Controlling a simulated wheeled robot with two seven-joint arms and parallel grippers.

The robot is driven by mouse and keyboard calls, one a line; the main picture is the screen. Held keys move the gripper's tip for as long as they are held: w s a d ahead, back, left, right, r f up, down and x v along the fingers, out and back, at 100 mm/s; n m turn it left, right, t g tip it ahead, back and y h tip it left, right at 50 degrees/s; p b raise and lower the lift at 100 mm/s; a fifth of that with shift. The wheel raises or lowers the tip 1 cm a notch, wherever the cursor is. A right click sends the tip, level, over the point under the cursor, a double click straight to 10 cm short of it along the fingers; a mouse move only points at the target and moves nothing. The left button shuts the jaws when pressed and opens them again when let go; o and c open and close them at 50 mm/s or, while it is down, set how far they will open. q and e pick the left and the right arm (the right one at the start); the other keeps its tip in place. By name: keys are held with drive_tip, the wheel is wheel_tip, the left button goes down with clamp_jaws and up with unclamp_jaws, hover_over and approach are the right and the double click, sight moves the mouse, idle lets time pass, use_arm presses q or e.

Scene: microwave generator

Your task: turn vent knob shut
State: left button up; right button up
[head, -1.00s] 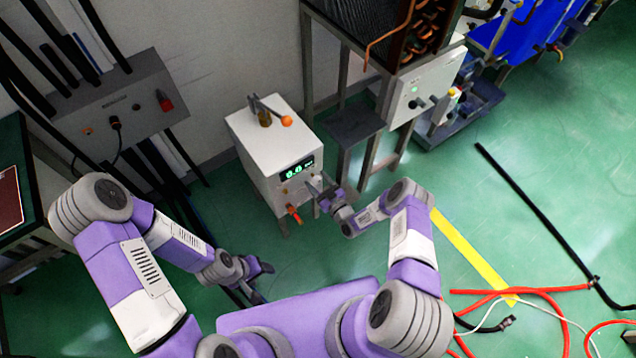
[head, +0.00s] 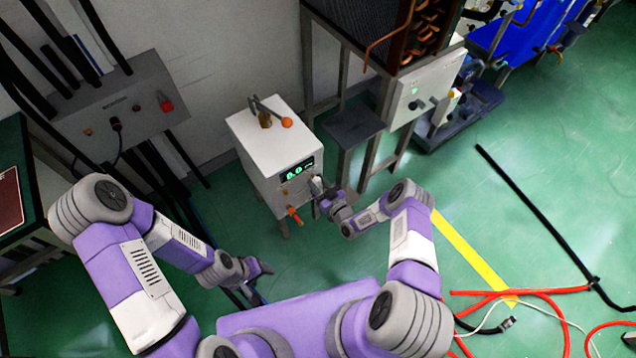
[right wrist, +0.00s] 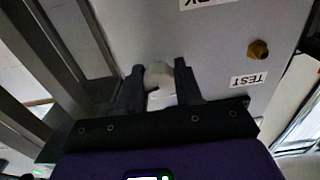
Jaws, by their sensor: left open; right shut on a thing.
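The white box (head: 268,155) with a green lit display (head: 298,171) stands on the floor, centre-left in the head view. My right gripper (head: 316,187) is at the box's front, right of the display. In the right wrist view, the right gripper (right wrist: 160,88) is shut on a pale knob (right wrist: 159,76) on the grey panel, with one finger on each side. I take this as the vent knob; no label for it is readable, and its pointer cannot be made out. My left gripper (head: 263,282) is open and empty, low over the floor.
An orange-handled valve (head: 293,214) sits low on the box front, and an orange knob (head: 286,122) on its top. A brass fitting (right wrist: 258,50) is near the TEST label (right wrist: 248,80). A metal-legged stand (head: 356,128) is close on the right. Red hoses (head: 530,293) lie on the floor.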

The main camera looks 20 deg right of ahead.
drive_tip(key=m, duration=0.3)
drive_tip(key=shift+s+a+f+m, duration=0.1)
drive_tip(key=shift+s+f+m, duration=0.1)
drive_tip(key=shift+f+m, duration=0.1)
drive_tip(key=o, duration=1)
drive_tip(key=shift+o, duration=0.2)
drive_tip(key=shift+w+r, duration=0.1)
drive_tip(key=shift+r, duration=0.05)
drive_tip(key=p+v, duration=0.2)
drive_tip(key=v, duration=0.5)
drive_tip(key=shift+s, duration=0.3)
